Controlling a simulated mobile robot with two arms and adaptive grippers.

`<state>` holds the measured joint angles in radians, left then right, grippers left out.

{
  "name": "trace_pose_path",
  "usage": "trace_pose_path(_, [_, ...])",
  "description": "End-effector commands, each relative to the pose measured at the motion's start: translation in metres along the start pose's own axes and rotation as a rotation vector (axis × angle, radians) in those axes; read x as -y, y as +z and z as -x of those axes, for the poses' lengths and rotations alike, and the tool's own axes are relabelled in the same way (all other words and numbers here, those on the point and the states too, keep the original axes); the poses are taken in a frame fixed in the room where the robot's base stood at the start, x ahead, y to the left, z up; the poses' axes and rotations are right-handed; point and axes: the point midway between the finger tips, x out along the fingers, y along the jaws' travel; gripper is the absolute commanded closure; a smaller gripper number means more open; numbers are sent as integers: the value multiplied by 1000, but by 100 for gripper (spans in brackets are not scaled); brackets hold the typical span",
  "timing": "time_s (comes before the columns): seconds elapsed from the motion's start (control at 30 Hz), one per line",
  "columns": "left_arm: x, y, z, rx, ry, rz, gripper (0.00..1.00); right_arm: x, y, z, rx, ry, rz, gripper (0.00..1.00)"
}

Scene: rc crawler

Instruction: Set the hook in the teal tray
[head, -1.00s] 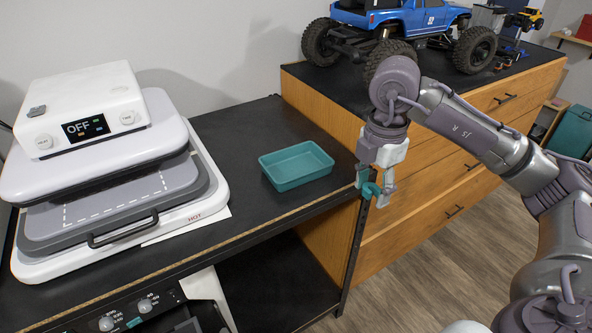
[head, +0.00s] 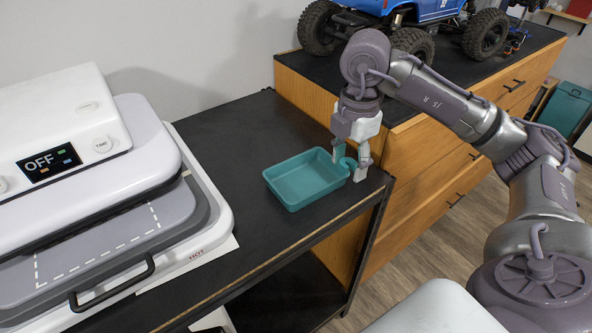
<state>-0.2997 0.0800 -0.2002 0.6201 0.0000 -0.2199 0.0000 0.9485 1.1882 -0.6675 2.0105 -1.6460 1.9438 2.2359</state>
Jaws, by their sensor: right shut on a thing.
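The teal tray (head: 283,194) sits on the black bench top, right of the heat press, and looks empty. My right gripper (head: 352,169) is shut on a small teal hook (head: 347,161). It holds the hook at the tray's right end, close to the rim. I cannot tell whether the hook is above the rim or just beside it. The gripper's fingers partly hide the hook. My left gripper is not in view.
A white and grey heat press (head: 110,180) reading OFF stands on the left. A wooden drawer cabinet (head: 420,175) with a blue RC crawler (head: 425,12) on top is at the right. The bench top (head: 225,135) behind the tray is clear.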

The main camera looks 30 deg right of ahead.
Motion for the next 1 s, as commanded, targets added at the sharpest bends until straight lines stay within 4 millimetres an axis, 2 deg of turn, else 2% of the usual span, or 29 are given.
trace_pose_path(0.17, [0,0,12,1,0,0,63,-31,-10,-16,-5,-4,3,62])
trace_pose_path(0.4, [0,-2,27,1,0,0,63,-82,-24,-49,-4,-3,1,62])
trace_pose_path(0.5, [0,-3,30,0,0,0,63,-98,-27,-59,-1,-2,0,62])
trace_pose_path(0.67, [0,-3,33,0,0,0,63,-108,-29,-68,1,-1,2,62])
trace_pose_path(1.0, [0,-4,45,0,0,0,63,-108,-29,-107,1,-2,1,62])
